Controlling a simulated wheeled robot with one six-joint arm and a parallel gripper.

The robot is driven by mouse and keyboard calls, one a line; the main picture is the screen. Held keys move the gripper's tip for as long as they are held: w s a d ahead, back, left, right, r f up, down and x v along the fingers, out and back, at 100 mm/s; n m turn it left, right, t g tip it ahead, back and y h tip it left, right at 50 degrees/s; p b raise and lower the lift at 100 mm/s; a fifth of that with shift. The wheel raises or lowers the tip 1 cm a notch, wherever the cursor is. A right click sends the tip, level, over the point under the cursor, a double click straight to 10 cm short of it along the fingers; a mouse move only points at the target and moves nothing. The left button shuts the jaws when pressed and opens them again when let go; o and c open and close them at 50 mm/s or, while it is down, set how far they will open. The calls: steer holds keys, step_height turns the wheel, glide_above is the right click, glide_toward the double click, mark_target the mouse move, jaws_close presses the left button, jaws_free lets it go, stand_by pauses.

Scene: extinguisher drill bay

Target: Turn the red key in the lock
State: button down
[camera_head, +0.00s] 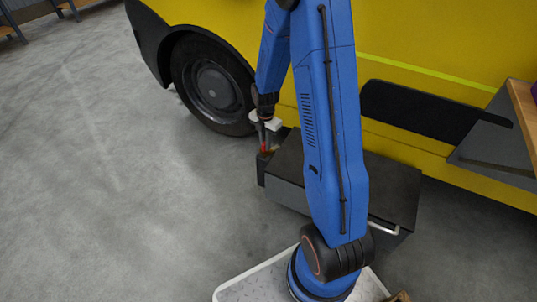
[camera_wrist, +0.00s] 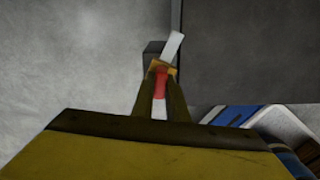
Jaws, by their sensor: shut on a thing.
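The red key (camera_wrist: 160,85) shows between the two fingers of my gripper (camera_wrist: 161,72) in the wrist view. The fingers are shut on it. In the head view my gripper (camera_head: 267,146) points down at the left end of a dark box, with a bit of the red key (camera_head: 264,148) showing at the fingertips. The lock itself is mostly hidden under the fingers; a small dark block (camera_wrist: 152,48) shows just beyond them. A pale flat strip (camera_wrist: 173,45) sticks out past the fingertips, tilted to the right. I cannot tell how far the key is turned.
The dark box (camera_head: 285,170) with a pale handle (camera_head: 383,228) stands on the grey floor beside a yellow vehicle (camera_head: 440,40) with a black wheel (camera_head: 212,85). A wooden-topped bench (camera_head: 525,108) is at the right edge. The floor at left is clear.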

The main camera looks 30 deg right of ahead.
steer(key=n, duration=0.3)
steer(key=shift+n, duration=0.4)
steer(key=c, duration=1.7)
jaws_free()
steer(key=shift+o, duration=0.2)
steer(key=shift+r, duration=0.15)
step_height(320, 180, up, 16)
steer(key=s+a+r+m+t, duration=0.1)
steer(key=s+a+r+m, duration=0.2)
steer(key=s+r+m, duration=0.5)
steer(key=s+a+r+m+t, duration=0.2)
steer(key=s+a+r+m, duration=0.1)
steer(key=s+m, duration=0.6)
steer(key=s+a+r+m+t, duration=0.1)
steer(key=s+a+r+m, duration=0.2)
steer(key=s+m, duration=0.6)
steer(key=s+r, duration=0.2)
steer(key=s, duration=0.3)
steer(key=shift+s+a+r+m+t, duration=0.15)
steer(key=shift+s+r+m+t, duration=0.05)
steer(key=shift+r+m+t, duration=0.2)
